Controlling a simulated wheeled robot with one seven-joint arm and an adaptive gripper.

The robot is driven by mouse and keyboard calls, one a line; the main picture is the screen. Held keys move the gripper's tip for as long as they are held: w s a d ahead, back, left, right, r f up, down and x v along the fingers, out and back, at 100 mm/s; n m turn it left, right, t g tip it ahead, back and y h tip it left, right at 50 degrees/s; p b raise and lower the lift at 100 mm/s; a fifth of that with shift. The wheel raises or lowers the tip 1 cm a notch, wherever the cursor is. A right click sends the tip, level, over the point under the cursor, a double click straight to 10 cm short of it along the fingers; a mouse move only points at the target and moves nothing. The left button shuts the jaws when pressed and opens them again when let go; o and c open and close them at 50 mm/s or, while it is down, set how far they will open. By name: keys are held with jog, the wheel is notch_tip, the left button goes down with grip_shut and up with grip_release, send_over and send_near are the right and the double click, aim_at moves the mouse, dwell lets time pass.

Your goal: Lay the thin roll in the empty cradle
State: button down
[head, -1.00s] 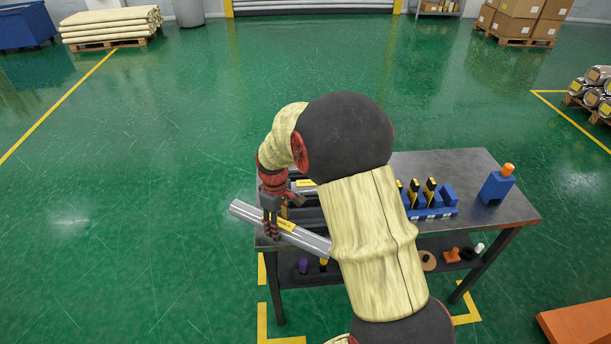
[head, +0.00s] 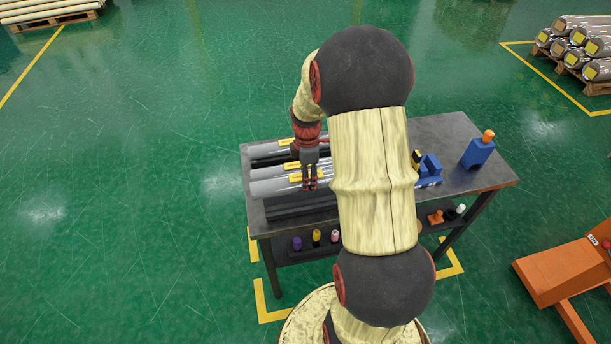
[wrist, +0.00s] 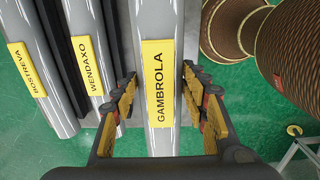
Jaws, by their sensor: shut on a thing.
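My gripper (head: 309,184) is shut on a silvery roll with a yellow GAMBROLA label. This roll (head: 265,188) lies level along the bench, nearest me of three rolls. In the wrist view the GAMBROLA roll (wrist: 159,22) runs between my fingers (wrist: 160,112). Beside it lie the WENDAXO roll (wrist: 80,30) and the BOSTREVA roll (wrist: 24,25), with dark cradle bars between. A dark cradle part (head: 290,207) shows bare on my side of the held roll. The held roll's underside is hidden, so I cannot tell whether it touches a cradle.
The bench (head: 455,140) also carries a blue holder (head: 430,170) and a blue block with an orange top (head: 477,152). Small items stand on its lower shelf. An orange object (head: 560,272) stands on the floor at right. Green floor left of the bench is clear.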

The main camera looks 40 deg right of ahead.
jog(key=shift+f+b, duration=1.95)
jog(key=shift+f, duration=0.95)
jog(key=shift+f+b, duration=0.6)
jog(key=shift+f, duration=0.75)
jog(key=c, duration=1)
grip_release()
jog(key=shift+o, duration=0.4)
notch_tip(320, 180, up, 12)
jog(key=shift+f, duration=0.1)
